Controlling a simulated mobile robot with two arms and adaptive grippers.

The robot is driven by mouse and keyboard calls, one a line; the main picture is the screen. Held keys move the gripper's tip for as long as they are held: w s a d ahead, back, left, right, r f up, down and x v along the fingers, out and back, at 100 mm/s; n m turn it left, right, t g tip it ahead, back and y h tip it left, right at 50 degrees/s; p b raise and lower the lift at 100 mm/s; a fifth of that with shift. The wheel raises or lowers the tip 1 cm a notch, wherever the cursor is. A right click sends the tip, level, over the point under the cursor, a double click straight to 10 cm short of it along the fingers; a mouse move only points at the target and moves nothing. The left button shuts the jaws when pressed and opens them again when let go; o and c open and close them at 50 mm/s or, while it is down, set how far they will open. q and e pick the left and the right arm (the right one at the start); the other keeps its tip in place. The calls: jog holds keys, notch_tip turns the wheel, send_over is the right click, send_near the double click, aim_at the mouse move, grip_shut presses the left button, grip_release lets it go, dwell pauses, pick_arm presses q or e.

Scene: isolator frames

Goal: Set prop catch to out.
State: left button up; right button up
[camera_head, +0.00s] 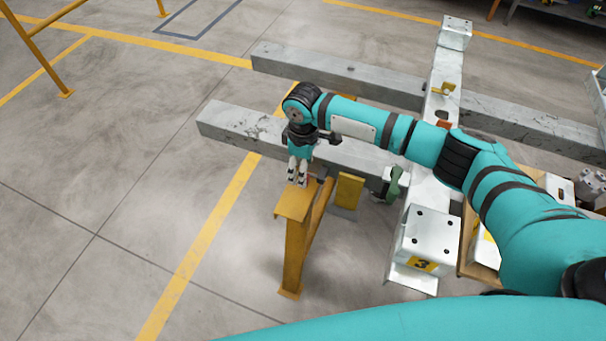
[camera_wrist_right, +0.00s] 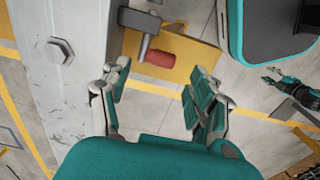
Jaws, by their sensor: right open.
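The prop catch shows in the right wrist view as a grey metal lever with a red grip (camera_wrist_right: 155,58), beside a grey beam and above a yellow plate. In the head view I cannot make it out clearly near my right gripper. My right gripper (camera_head: 298,180) points down over the top of the yellow prop (camera_head: 295,203). In the wrist view its open, empty fingers (camera_wrist_right: 157,90) stand either side of the line to the red grip, apart from it. My left gripper (camera_wrist_right: 272,77) appears small at the right of the wrist view; its jaw state is unclear.
Long grey beams (camera_head: 240,128) lie behind the prop, joined by a white crossbeam (camera_head: 445,95). A white block marked 3 (camera_head: 428,240) stands right of the prop. In the wrist view the beam (camera_wrist_right: 62,90) with a bolt is close on the left. Floor left of the prop is clear.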

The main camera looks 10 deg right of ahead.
notch_tip(320, 180, up, 8)
jog(key=shift+f, duration=0.1)
dwell(0.6)
